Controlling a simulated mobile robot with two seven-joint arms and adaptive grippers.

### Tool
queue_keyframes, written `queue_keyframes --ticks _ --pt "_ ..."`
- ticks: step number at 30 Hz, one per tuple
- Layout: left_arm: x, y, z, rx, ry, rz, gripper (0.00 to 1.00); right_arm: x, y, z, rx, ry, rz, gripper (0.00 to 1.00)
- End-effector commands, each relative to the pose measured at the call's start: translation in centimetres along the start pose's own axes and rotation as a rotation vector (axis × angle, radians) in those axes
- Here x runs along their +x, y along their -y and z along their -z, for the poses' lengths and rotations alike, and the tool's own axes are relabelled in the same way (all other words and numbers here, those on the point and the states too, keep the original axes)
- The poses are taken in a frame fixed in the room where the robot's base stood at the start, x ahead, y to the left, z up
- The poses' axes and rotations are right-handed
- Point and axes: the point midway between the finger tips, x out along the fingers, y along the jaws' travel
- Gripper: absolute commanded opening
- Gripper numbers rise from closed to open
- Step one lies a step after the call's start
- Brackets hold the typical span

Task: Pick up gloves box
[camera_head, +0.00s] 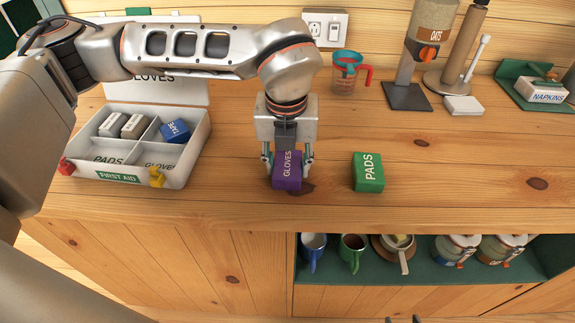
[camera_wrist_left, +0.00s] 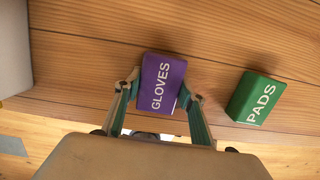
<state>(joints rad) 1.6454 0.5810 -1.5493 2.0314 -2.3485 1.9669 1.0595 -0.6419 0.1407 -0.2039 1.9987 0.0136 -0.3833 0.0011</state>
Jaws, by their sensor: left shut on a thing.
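The purple gloves box (camera_head: 287,172) is at the middle of the wooden counter, its GLOVES label facing up. My left gripper (camera_head: 287,160) reaches down from above and is shut on it, one finger on each side. In the left wrist view the gloves box (camera_wrist_left: 160,84) sits between the two fingertips (camera_wrist_left: 160,92). I cannot tell whether its underside touches the counter. My right gripper (camera_head: 402,320) shows only as two dark tips at the bottom edge, with a gap between them.
A green pads box (camera_head: 368,172) stands to the right of the gloves box, apart from it. The open first aid case (camera_head: 190,174) is at left, with boxes in its rear compartments and front compartments labelled PADS and GLOVES. A measuring cup (camera_head: 345,75) stands behind. A shelf with mugs (camera_head: 352,250) is below.

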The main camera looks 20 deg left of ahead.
Motion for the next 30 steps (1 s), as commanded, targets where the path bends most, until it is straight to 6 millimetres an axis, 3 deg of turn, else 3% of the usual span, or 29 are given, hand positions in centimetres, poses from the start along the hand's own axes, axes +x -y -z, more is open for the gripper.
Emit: queue_keyframes --ticks 8,11,21,30 --pt "-1.9 0.0 -0.3 -0.001 -0.001 -0.002 0.18 0.0 -0.1 0.5 0.0 -0.005 -0.001 0.4" --pt "-3.9 0.0 -0.6 0.0 0.001 0.0 0.18 0.0 -0.1 0.7 0.0 -0.009 -0.002 0.4" --pt "-13.5 0.1 -2.1 -0.001 0.005 0.001 0.18 -0.2 -0.1 1.0 0.006 -0.008 0.002 0.4" --pt "-18.9 0.0 -2.9 -0.001 0.001 -0.001 0.18 -0.5 0.1 1.4 0.012 -0.011 0.004 0.4"
